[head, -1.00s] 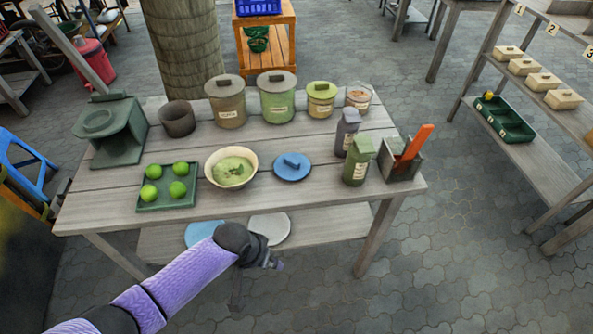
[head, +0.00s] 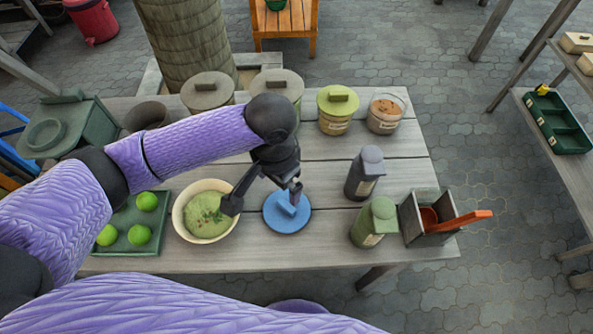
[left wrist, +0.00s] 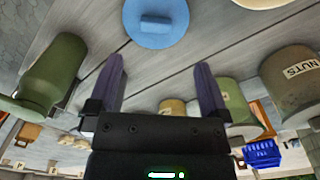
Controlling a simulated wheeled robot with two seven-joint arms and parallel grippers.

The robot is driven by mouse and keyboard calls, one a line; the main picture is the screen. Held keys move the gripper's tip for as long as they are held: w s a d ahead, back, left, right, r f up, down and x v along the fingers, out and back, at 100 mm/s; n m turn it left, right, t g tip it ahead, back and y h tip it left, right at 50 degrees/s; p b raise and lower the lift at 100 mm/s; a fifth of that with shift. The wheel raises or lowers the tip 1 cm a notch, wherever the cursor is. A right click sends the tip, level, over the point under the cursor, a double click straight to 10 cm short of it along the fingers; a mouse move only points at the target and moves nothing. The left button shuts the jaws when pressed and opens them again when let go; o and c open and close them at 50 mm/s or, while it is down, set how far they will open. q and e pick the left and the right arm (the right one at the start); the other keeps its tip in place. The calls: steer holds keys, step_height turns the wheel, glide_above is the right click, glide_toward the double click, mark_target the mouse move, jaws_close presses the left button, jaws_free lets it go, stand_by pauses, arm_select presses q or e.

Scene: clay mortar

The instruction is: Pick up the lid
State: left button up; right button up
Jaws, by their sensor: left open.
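The blue lid (head: 284,223), a round disc with a bar handle on top, lies flat on the wooden table, right of the bowl of green mash (head: 182,215). My left gripper (head: 264,198) is open and empty above the table, just behind the lid. One finger hangs over the bowl's right rim; the other is by the lid's handle. In the left wrist view the lid (left wrist: 156,35) shows beyond the spread fingers (left wrist: 158,88), with nothing between them. My right gripper is not in view.
A grey bottle (head: 362,178), a green bottle (head: 373,225) and a holder with an orange-handled tool (head: 462,220) stand to the right. Lidded jars (head: 337,112) line the back. A green tray (head: 128,228) of green fruit lies left. Bare table lies between lid and bottles.

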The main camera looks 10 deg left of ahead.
arm_select(q)
steer(key=b, duration=0.3)
glide_above(286, 205)
steer(key=f, duration=0.4)
steer(key=shift+s+a+f, duration=0.2)
steer(key=shift+a+f, duration=0.15)
steer(key=shift+a, duration=0.05)
steer(key=f+b, duration=0.2)
steer(key=f, duration=0.3)
steer(key=shift+w+d+f+b, duration=0.2)
steer(key=shift+d+f+b, duration=0.05)
steer(key=shift+d+b, duration=0.15)
steer(key=shift+r, duration=0.2)
steer(key=c, duration=1.2)
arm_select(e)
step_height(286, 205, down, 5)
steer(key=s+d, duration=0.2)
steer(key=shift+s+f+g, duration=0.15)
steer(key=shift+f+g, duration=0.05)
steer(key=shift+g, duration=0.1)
